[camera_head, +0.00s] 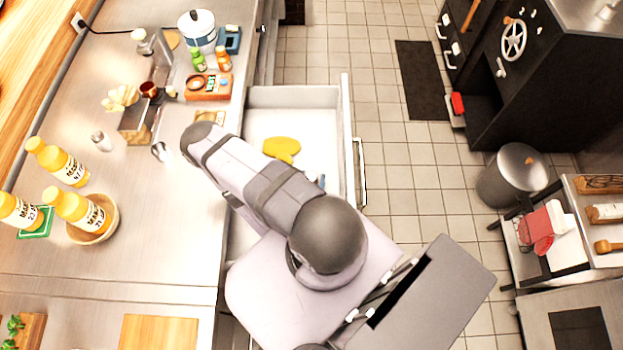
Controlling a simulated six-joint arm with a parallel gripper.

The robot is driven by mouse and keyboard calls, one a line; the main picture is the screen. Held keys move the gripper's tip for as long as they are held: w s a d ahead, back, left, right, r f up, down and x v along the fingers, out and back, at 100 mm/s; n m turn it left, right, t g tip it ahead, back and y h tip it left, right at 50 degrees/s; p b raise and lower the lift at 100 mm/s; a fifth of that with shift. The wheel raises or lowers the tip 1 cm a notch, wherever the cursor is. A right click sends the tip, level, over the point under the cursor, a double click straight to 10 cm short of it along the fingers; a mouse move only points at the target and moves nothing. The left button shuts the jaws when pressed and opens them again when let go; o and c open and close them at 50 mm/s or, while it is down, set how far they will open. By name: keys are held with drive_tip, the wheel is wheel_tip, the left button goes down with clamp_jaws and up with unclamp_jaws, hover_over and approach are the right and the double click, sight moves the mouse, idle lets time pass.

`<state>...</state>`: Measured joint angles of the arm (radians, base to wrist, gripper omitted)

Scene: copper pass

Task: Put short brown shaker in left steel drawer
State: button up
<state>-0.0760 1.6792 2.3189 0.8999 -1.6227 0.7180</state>
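The steel drawer (345,105) is pulled open at the right edge of the counter. A yellow item (281,147) lies inside it, and a small bluish item shows partly beside my arm. My arm crosses over the drawer and reaches onto the counter's edge. My gripper does not show; the arm hides whatever is beneath it. I cannot single out the short brown shaker with certainty. A small dark brown-red round thing (150,89) is by the steel caddy (137,124). A small silver-topped shaker (159,151) stands left of my arm's end, and another (101,140) stands further left.
Several yellow sauce bottles (67,165) stand at the left, one in a wooden bowl (93,232). A tray with small items (209,86) and a white pot (197,30) are at the back. Bare counter lies between the bottles and my arm.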

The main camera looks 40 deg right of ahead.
drive_tip(key=shift+o, duration=0.7)
drive_tip(key=shift+r, duration=0.15)
drive_tip(key=shift+s+a+r+p, duration=0.25)
drive_tip(key=shift+a+p, duration=0.15)
drive_tip(key=shift+a, duration=0.15)
drive_tip(key=shift+p+v, duration=0.85)
drive_tip(key=shift+v, duration=1.1)
wheel_tip(320, 180, up, 7)
drive_tip(key=p, duration=0.6)
drive_tip(key=shift+d, duration=0.15)
